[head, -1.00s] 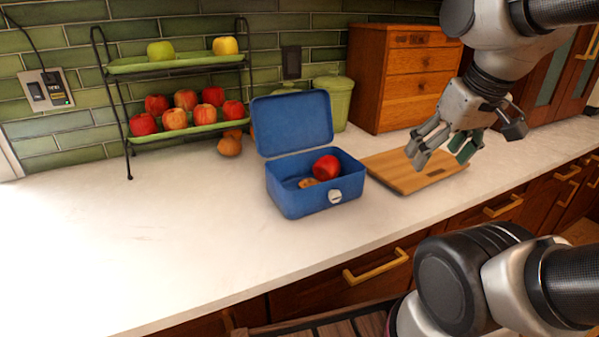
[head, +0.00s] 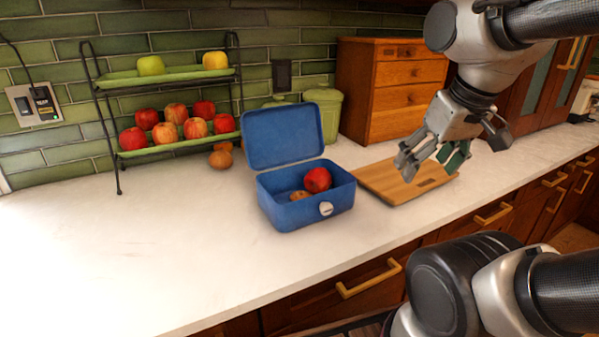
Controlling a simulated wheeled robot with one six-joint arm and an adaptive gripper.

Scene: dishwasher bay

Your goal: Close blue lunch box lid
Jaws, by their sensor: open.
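The blue lunch box (head: 290,214) stands on the white counter with its round white latch facing the front edge. Its blue lid (head: 284,136) stands open, tilted up and back toward the wall. A red apple (head: 317,180) and a small brown item (head: 299,195) lie inside the box. My gripper (head: 428,166) is open and empty. It hangs to the right of the box, above the cutting board and apart from the lid.
A wooden cutting board (head: 392,187) lies right of the box. Green canisters (head: 327,112) and a wooden drawer chest (head: 385,95) stand behind. A two-tier fruit rack (head: 160,147) stands at the left. The counter (head: 130,240) left of the box is clear.

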